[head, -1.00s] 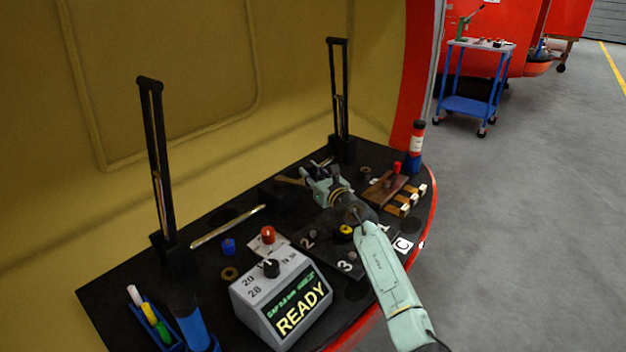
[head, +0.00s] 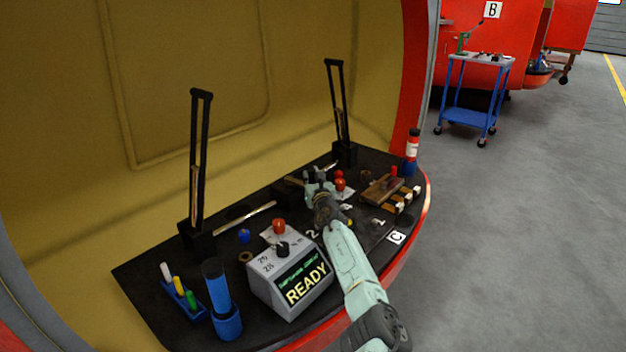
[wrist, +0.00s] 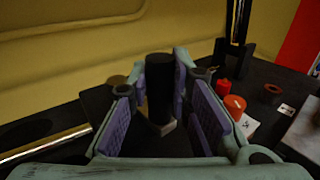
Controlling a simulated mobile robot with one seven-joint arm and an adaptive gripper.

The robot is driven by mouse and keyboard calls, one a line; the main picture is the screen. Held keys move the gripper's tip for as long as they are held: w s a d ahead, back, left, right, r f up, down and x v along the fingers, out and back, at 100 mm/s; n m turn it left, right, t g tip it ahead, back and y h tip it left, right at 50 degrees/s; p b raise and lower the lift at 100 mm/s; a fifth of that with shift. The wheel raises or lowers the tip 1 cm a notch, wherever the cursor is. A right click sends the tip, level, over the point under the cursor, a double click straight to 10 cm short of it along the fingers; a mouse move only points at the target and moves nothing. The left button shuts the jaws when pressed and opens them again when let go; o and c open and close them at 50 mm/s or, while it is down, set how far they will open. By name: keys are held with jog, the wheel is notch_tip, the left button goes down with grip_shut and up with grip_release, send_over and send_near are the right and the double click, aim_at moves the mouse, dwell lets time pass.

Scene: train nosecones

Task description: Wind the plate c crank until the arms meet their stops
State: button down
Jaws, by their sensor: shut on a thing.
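The "C" label (head: 396,237) sits at the front right edge of the dark plate (head: 130,275). Two tall black arms stand on it, the left arm (head: 199,150) near upright and the right arm (head: 338,105) with its top leaning a little left. My gripper (head: 318,180) is over the plate's middle, between and in front of the arms. In the wrist view, its purple pads are shut around an upright black cylindrical handle (wrist: 159,88), which I take for the crank's grip. The rest of the crank is largely hidden by my gripper.
A grey box reading READY (head: 305,285) stands in front, left of my forearm. A blue cylinder (head: 218,290) and a rack of coloured pens (head: 178,290) are farther left. A blue cart (head: 470,85) stands behind.

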aim_at(309, 171)
jog(key=shift+s+a+r, duration=0.1)
jog(key=shift+s+a, duration=0.05)
jog(key=shift+a, duration=0.7)
jog(key=c, duration=1.6)
grip_release()
jog(key=shift+a, duration=0.15)
jog(key=shift+c, duration=0.2)
jog(key=shift+o, duration=1)
jog(key=shift+d, duration=0.2)
jog(key=shift+d, duration=0.2)
notch_tip(309, 171, up, 3)
jog(key=shift+d+f, duration=0.1)
notch_tip(309, 171, up, 7)
jog(key=shift+a, duration=0.2)
